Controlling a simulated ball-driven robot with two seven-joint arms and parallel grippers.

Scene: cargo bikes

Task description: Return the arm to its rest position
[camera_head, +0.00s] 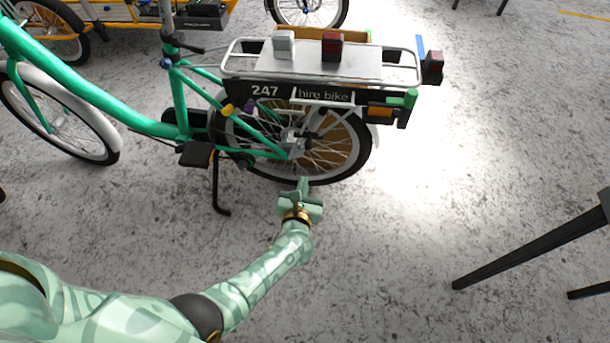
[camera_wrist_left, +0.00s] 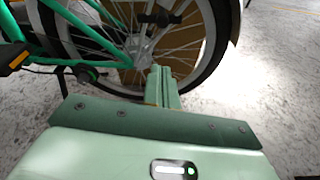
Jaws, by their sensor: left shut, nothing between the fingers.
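My left arm comes in from the lower left of the head view and stretches out over the floor. Its gripper (camera_head: 303,187) is shut and empty, just in front of the rear wheel of a green hire bike (camera_head: 150,122). In the left wrist view the shut fingers (camera_wrist_left: 162,84) point at the lower part of that wheel (camera_wrist_left: 200,75). I cannot tell whether the fingertips touch the tyre. My right gripper is not in either view.
The bike's rear rack (camera_head: 385,75) carries a grey block (camera_head: 284,45) and a dark red block (camera_head: 332,46). Its kickstand (camera_head: 217,190) stands left of my gripper. Dark legs (camera_head: 530,245) stand at the right. An orange-framed cargo bike (camera_head: 120,22) is behind. Floor between is clear.

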